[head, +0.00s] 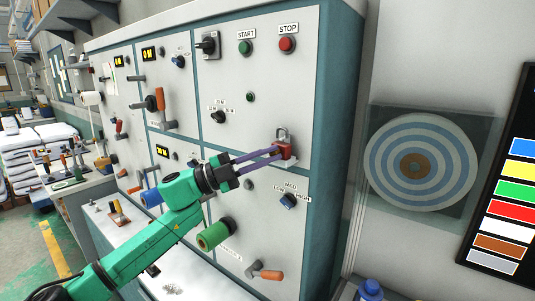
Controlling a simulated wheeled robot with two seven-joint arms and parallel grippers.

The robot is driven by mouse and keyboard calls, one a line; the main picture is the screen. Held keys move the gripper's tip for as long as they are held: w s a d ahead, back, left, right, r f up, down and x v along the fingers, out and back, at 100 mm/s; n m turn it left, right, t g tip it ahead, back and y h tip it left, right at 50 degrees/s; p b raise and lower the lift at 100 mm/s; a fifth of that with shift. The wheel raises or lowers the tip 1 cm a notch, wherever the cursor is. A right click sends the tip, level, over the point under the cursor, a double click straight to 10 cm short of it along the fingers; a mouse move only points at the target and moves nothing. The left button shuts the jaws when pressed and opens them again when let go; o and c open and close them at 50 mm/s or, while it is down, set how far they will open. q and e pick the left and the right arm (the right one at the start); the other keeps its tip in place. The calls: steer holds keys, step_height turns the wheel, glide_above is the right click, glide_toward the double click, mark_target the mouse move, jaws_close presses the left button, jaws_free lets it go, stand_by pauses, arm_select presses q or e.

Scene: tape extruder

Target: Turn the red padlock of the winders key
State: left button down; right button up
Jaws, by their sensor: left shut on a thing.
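The red padlock (287,151) with a grey shackle sits on the front panel (260,72) of the large cabinet, below the STOP button (288,44). My left gripper (281,153) reaches up from the lower left, and its long purple-grey fingers are shut on the padlock. The fingertips cover part of the padlock's left side. Any key or keyhole is hidden or too small to tell. My right gripper is not in view.
A green START button (246,47) and a black rotary switch (208,45) are above. A blue LOW-MED-HIGH knob (288,201) is just below the padlock. A round target (420,161) hangs at right.

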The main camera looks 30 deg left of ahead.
arm_select(q)
steer(key=shift+m+g, duration=0.4)
steer(key=shift+m, duration=0.2)
steer(key=c, duration=0.9)
jaws_free()
steer(key=shift+d+f, duration=0.1)
steer(key=shift+f, duration=0.05)
